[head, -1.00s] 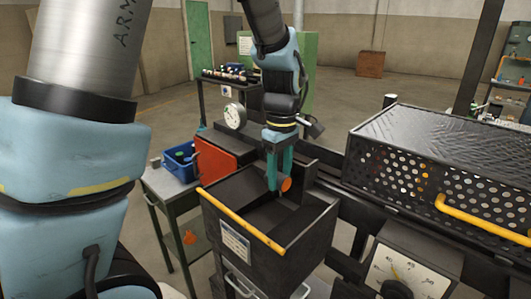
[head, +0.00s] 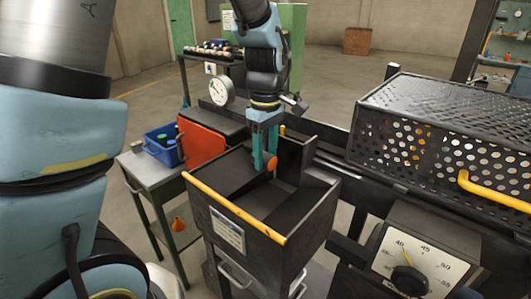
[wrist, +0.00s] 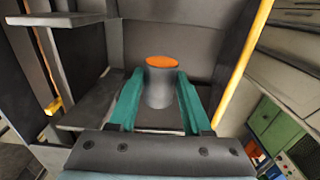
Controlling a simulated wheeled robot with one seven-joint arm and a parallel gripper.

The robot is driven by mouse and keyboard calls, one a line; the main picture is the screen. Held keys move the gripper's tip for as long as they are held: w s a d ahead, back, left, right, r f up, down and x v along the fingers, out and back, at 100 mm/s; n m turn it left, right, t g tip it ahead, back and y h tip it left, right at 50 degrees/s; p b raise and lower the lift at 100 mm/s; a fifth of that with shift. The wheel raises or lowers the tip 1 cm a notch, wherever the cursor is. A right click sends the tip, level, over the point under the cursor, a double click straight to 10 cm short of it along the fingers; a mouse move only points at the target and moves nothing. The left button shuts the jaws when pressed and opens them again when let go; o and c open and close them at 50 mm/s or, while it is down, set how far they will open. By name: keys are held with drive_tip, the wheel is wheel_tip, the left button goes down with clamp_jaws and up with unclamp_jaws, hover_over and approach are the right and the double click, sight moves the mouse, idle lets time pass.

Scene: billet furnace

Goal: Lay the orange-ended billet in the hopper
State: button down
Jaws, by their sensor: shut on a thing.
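The orange-ended billet (wrist: 159,88) is a dark grey cylinder with an orange end face. In the head view its orange end (head: 271,164) shows beside the fingertips. My gripper (head: 265,163), with teal fingers, is shut on the billet. In the wrist view the billet stands out between the two fingers of my gripper (wrist: 157,98). The hopper (head: 262,232) is a dark open-topped box with a yellow bar along its front rim. The gripper and billet are over its opening, towards the back. I cannot tell whether the billet touches the hopper's inside.
A perforated black cage (head: 450,130) with a yellow handle stands right of the hopper. A dial box (head: 422,258) is in front of it. An orange-red panel (head: 205,141) and a blue bin (head: 163,145) on a side table are at left. A round gauge (head: 222,91) stands behind.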

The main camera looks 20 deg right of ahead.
drive_tip(key=shift+f+b, duration=2.4)
drive_tip(key=shift+f, duration=0.5)
drive_tip(key=shift+c, duration=1.3)
unclamp_jaws()
drive_tip(key=shift+r, duration=0.1)
wheel_tip(320, 180, up, 11)
drive_tip(key=shift+f+b, duration=0.15)
drive_tip(key=shift+b, duration=0.6)
